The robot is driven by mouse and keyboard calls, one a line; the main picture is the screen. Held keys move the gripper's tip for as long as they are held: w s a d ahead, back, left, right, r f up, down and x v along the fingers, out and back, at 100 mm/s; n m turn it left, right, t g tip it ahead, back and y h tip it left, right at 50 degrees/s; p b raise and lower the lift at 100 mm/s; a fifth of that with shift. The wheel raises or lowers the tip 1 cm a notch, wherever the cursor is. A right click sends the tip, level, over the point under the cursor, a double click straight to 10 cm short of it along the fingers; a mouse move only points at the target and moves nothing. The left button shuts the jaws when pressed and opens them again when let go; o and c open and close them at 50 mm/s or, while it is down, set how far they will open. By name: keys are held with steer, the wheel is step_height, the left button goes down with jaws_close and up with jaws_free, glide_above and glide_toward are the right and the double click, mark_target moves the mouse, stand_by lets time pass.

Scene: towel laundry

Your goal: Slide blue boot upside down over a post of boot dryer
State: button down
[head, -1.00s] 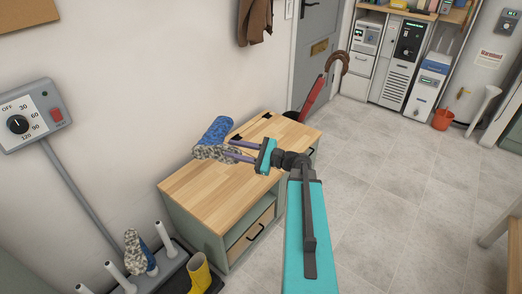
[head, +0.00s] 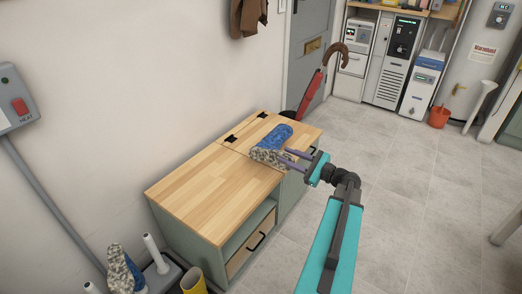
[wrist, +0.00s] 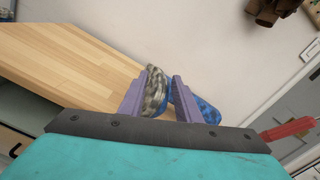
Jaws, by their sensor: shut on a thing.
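My gripper (head: 288,156) is shut on a blue boot (head: 280,136) with a speckled grey-white sole. The boot is tilted, sole toward the front left, over the far part of the wooden bench top; I cannot tell if it touches the wood. In the wrist view the purple fingers (wrist: 158,90) are on either side of the sole end, and blue boot fabric (wrist: 208,110) shows beyond the right finger. The boot dryer (head: 172,271) is at the bottom left, with a bare white post (head: 155,254) and another post (head: 92,288) partly cut off. A second blue boot (head: 121,268) stands upside down there.
The wooden bench (head: 195,200) stands between the dryer and my gripper, against the wall. A yellow boot (head: 193,281) is at the bottom edge beside the dryer. A red umbrella (head: 312,92) leans beyond the bench.

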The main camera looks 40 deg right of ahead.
mark_target(282, 142)
steer(key=shift+s+d+f, duration=0.35)
steer(key=shift+d+f, duration=0.05)
steer(key=shift+d, duration=0.3)
steer(key=w+d+b, duration=0.1)
steer(key=w+d, duration=0.1)
steer(key=w, duration=0.2)
steer(key=w+d+b, duration=0.1)
steer(key=w+d, duration=0.1)
steer(key=w, duration=0.2)
steer(key=w+d+f+b, duration=0.1)
steer(key=w, duration=0.3)
steer(key=shift+d+f, duration=0.1)
steer(key=shift+d, duration=0.3)
steer(key=shift+w, duration=0.1)
steer(key=shift+w+d+f+b, duration=0.15)
steer(key=shift+w+d+b, duration=0.15)
steer(key=shift+w, duration=0.2)
steer(key=shift+w+d+f+b, duration=0.25)
steer(key=shift+w+f+b, duration=0.3)
steer(key=shift+f, duration=1.05)
